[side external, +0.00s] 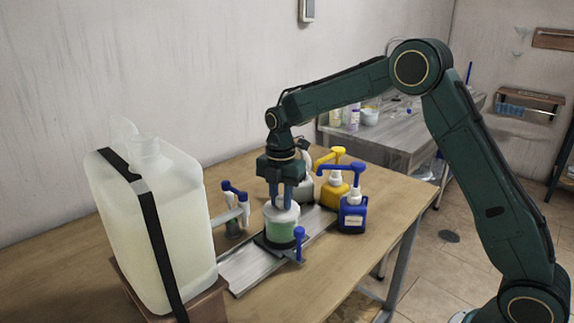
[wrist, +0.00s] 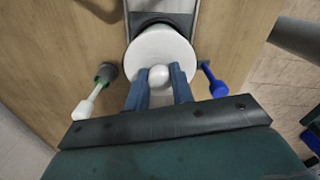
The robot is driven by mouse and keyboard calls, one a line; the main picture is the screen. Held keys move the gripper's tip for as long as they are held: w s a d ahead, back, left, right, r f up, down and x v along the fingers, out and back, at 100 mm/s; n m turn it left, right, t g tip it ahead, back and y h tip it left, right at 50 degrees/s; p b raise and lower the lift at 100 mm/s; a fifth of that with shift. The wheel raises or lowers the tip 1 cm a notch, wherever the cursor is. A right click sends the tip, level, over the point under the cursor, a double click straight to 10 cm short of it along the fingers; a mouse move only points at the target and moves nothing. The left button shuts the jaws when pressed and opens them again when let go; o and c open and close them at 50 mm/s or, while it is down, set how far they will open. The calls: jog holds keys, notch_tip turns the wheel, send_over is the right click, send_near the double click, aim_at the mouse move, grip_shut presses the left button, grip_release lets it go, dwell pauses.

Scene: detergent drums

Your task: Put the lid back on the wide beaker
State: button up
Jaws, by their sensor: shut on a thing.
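The wide beaker (side external: 281,232) stands upright on the metal rail, with green contents showing through its wall. The white round lid (wrist: 160,50) has a ball knob (wrist: 159,75) at its centre. My gripper (side external: 284,203) points straight down over the beaker. Its blue fingers, also in the wrist view (wrist: 160,78), are shut on the knob from both sides. The lid is at the beaker's mouth, over it; I cannot tell whether it rests on the rim or sits slightly above. The lid hides the beaker in the wrist view.
A large strapped canister (side external: 165,230) stands at the left. A yellow pump bottle (side external: 334,192) and a blue pump bottle (side external: 352,215) stand close on the right. The wooden table (side external: 345,265) is clear at the front right.

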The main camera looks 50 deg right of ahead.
dwell(0.3)
jog(key=o, duration=1.5)
jog(key=shift+r, duration=0.2)
jog(key=shift+r, duration=3.3)
grip_shut()
